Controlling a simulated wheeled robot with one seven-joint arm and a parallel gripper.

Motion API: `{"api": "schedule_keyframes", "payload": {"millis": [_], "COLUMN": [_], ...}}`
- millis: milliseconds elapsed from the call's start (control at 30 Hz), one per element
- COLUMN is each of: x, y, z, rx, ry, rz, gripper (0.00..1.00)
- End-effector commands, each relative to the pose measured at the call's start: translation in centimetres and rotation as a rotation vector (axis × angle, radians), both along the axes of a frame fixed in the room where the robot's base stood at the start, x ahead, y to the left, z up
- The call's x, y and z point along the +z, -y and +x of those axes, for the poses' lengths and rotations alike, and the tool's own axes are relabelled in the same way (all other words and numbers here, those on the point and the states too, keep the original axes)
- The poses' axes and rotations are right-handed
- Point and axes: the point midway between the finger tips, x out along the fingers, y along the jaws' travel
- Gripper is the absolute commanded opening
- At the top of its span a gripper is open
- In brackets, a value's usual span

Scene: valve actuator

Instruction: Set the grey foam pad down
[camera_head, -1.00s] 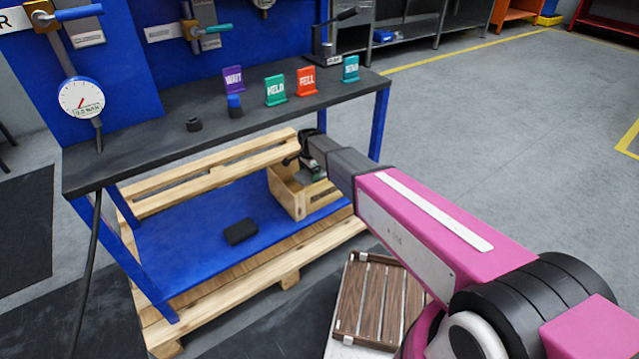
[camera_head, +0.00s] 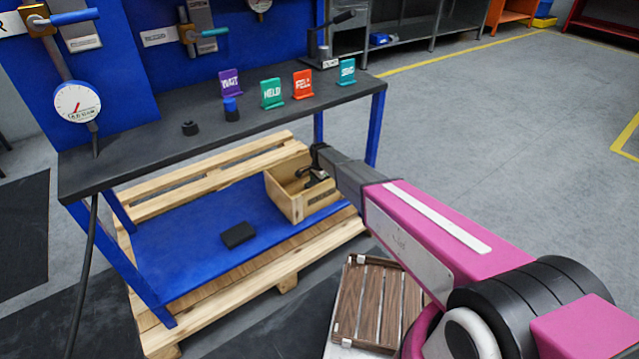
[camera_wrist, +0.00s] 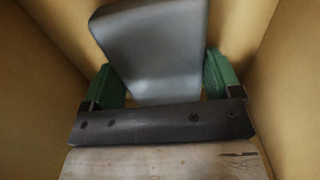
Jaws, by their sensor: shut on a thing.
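The grey foam pad (camera_wrist: 150,45) is a smooth grey slab in the wrist view. It stands between the green-padded fingers of my gripper (camera_wrist: 163,78), which is shut on it. Tan wooden walls surround the pad on several sides. In the head view my gripper (camera_head: 315,178) reaches down into the open wooden crate (camera_head: 298,208) on the lower shelf. The pad is hard to make out there, mostly hidden by the gripper and crate wall. I cannot tell whether the pad touches the crate floor.
A black block (camera_head: 238,235) lies on the blue lower shelf (camera_head: 180,255), left of the crate. The dark bench top (camera_head: 165,140) overhangs the shelf and carries several coloured signs. A slatted wooden tray (camera_head: 375,305) is at the front. The shelf around the block is clear.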

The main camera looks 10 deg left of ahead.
Motion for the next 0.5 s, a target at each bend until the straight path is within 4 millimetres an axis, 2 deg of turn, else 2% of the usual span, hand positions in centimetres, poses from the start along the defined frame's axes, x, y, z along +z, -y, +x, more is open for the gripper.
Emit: {"api": "schedule_keyframes", "payload": {"millis": [267,300,333,500], "x": [-0.18,-0.19,-0.17,-0.15], "y": [-0.01,-0.01,-0.01,0.00], "z": [0.00,-0.01,-0.01,0.00], "rx": [0.000,0.000,0.000,0.000], "ry": [0.000,0.000,0.000,0.000], "rz": [0.000,0.000,0.000,0.000], "gripper": [0.58,0.91,1.00,1.00]}}
